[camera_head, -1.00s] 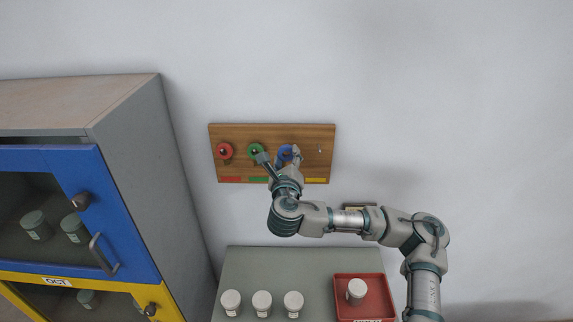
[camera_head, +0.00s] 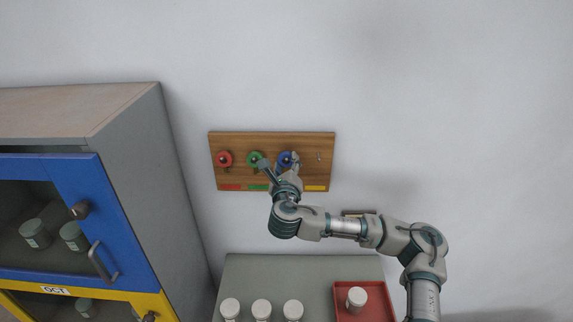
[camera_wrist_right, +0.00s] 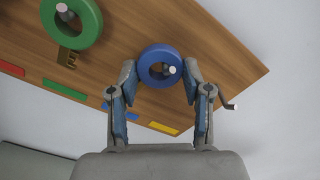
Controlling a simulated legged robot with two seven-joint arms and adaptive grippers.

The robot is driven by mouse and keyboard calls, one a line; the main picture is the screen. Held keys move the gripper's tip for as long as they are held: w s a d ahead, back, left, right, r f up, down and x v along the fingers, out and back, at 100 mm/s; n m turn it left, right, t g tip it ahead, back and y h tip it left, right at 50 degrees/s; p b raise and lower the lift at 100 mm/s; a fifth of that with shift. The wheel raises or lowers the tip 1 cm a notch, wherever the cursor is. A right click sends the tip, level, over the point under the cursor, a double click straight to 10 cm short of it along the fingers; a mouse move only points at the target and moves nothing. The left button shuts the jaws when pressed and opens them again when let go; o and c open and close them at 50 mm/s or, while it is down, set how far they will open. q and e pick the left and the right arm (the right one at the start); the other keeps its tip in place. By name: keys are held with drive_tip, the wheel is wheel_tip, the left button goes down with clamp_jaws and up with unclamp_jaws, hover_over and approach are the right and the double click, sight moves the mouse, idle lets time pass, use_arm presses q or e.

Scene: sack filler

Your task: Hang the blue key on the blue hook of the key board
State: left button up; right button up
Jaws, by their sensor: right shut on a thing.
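The blue key (camera_head: 286,159) has a round blue ring head and is at the wooden key board (camera_head: 237,149). In the right wrist view the blue ring (camera_wrist_right: 146,72) sits between the fingertips of my right gripper (camera_wrist_right: 159,70), which is shut on it. A metal hook tip (camera_wrist_right: 172,70) shows inside the ring's hole, so the ring appears to be around the hook. Whether the ring rests on the hook cannot be told. My right gripper also shows in the head view (camera_head: 280,161). My left gripper is not in view.
A red key (camera_head: 224,159) and a green key (camera_head: 255,158) hang to the left. A bare hook (camera_head: 318,157) is at right. Below are a grey table (camera_head: 300,268) with white jars and a red tray (camera_head: 375,290). A cabinet (camera_head: 175,170) stands left.

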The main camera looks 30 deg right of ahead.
drive_tip(key=o, duration=1.1)
drive_tip(key=shift+s, duration=0.1)
